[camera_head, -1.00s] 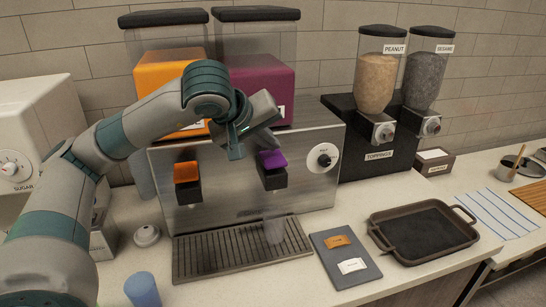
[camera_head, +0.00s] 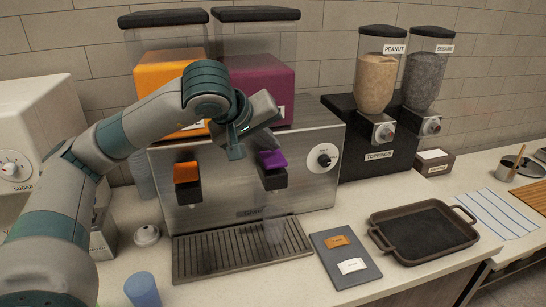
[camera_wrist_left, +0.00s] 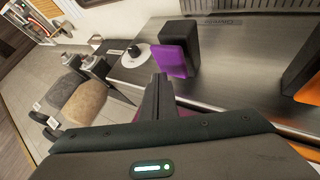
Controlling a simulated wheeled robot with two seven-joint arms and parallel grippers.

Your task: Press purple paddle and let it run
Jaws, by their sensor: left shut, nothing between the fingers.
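The purple paddle (camera_head: 272,160) sticks out at the front of the steel dispenser (camera_head: 225,210), above a black spout. It also shows in the left wrist view (camera_wrist_left: 171,62). My left gripper (camera_head: 235,150) is shut and empty, just left of and slightly above the purple paddle in the head view. In the left wrist view its fingertips (camera_wrist_left: 159,82) are close to the paddle; I cannot tell whether they touch it. A translucent cup (camera_head: 273,232) stands on the drip tray (camera_head: 205,258) under the purple spout. Its contents are unclear. My right gripper is not in view.
The orange paddle (camera_head: 186,172) is left of the purple one. A dial (camera_head: 324,160) is to the right. A dark board with two labels (camera_head: 343,275) and a black tray (camera_head: 425,228) lie on the counter. A blue cup (camera_head: 142,288) stands at the front left.

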